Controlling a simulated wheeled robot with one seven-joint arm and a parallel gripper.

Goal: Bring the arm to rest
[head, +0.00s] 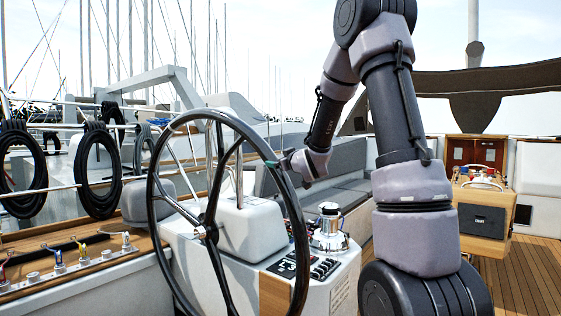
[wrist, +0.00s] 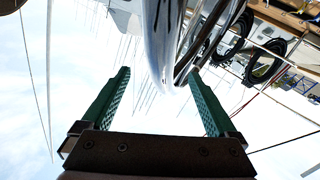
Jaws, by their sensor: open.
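In the head view my arm rises at the right and folds back down, and its end reaches left toward the black steering wheel (head: 215,118). My gripper (head: 275,163) is small there, at or close to the right part of the wheel rim; whether it touches cannot be told. In the wrist view my gripper (wrist: 162,92) shows two green fingers spread wide apart. A shiny, pale curved surface (wrist: 162,45) lies just beyond and partly between them; I cannot tell what it is. Nothing is seen held between the fingers.
The white helm console (head: 255,225) with a chrome winch (head: 328,228) stands behind the wheel. Black coiled ropes (head: 98,170) hang on the rail at left. A wooden box table (head: 483,205) stands at right on open teak deck (head: 525,280). Grey bench seats (head: 345,160) lie behind my arm.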

